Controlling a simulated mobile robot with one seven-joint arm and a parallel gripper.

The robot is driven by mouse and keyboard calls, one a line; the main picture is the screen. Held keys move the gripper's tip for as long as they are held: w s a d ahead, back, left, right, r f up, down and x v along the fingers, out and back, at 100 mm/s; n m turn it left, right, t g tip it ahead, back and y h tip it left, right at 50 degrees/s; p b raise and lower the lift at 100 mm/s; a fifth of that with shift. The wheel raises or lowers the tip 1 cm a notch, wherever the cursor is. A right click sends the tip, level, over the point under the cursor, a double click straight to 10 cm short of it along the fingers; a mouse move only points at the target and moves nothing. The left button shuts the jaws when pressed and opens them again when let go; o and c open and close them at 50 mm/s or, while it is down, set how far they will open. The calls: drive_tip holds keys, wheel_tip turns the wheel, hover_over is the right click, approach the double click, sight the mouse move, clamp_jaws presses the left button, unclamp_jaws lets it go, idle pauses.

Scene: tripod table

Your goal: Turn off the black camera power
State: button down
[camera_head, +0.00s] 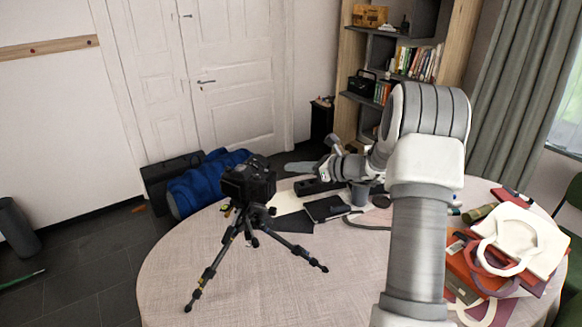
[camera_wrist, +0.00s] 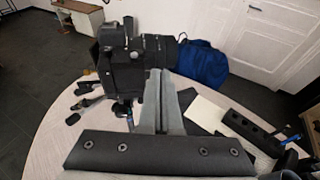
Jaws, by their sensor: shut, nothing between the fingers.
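The black camera (camera_head: 249,181) sits on a black tripod (camera_head: 238,252) that stands on the round table (camera_head: 300,295). My gripper (camera_head: 290,167) is to the right of the camera, with its fingers pointing left toward it. In the wrist view the camera (camera_wrist: 125,62) is just beyond my fingertips (camera_wrist: 157,75), with its lens pointing right. The fingers are together with nothing between them. I cannot tell from these views whether the fingertips touch the camera. The power switch is too small to make out.
A blue bag (camera_head: 205,182) lies behind the table. Dark flat items (camera_head: 325,208) and a grey cup (camera_head: 359,192) are on the table under my arm. White and red bags (camera_head: 515,240) lie at the right.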

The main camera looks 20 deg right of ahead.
drive_tip(key=w+d+v, duration=0.1)
drive_tip(key=v, duration=0.9)
drive_tip(key=shift+w+d+b, duration=0.2)
drive_tip(key=shift+d+b, duration=0.1)
drive_tip(key=shift+b, duration=0.1)
drive_tip(key=shift+a, duration=0.15)
